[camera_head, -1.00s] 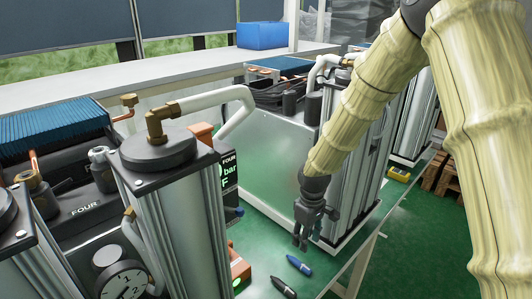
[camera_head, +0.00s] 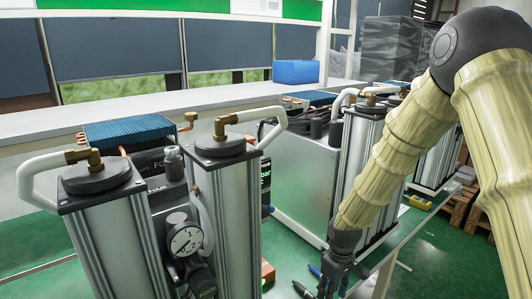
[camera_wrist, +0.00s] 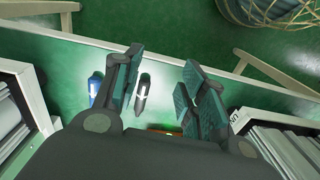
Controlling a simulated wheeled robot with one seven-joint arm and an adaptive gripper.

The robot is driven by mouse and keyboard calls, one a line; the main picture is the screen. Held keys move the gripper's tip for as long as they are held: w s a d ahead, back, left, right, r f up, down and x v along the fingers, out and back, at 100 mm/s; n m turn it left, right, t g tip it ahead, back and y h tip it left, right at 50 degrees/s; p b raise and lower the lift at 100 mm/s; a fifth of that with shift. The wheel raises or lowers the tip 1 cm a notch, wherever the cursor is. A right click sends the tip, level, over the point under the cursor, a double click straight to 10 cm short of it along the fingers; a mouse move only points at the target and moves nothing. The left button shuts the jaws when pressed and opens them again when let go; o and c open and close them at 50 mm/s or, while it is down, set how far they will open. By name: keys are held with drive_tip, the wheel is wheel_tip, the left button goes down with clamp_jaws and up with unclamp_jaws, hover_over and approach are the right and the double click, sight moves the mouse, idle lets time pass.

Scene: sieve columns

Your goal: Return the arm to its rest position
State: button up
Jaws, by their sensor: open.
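My arm, in a pale yellow sleeve, comes in from the right in the head view and reaches down to my gripper (camera_head: 335,277). The gripper hangs over the green table between the two sets of columns. In the wrist view my gripper (camera_wrist: 165,90) has its fingers apart with nothing held between them. A black marker (camera_wrist: 142,95) lies on the table below, beside the left finger. A blue marker (camera_wrist: 95,88) lies further left. The black marker (camera_head: 302,289) and blue marker (camera_head: 314,270) also show next to the gripper in the head view.
Metal sieve columns (camera_head: 229,215) with a pressure gauge (camera_head: 185,240) stand at left. Another column unit (camera_head: 359,165) stands close behind my arm. A blue box (camera_head: 296,72) sits on the back ledge. The table's edge (camera_wrist: 215,75) crosses the wrist view, with green floor beyond.

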drive_tip(key=s+f+m, duration=0.4)
drive_tip(key=s+f, duration=1.1)
drive_tip(key=f, duration=0.2)
drive_tip(key=s+d+f+m, duration=0.1)
drive_tip(key=s+f, duration=0.2)
drive_tip(key=s, duration=0.7)
drive_tip(key=s+d+f+m, duration=0.2)
drive_tip(key=s+f, duration=0.2)
drive_tip(key=s, duration=0.6)
drive_tip(key=shift+d+m, duration=0.25)
drive_tip(key=shift+m, duration=0.05)
drive_tip(key=shift+f, duration=0.1)
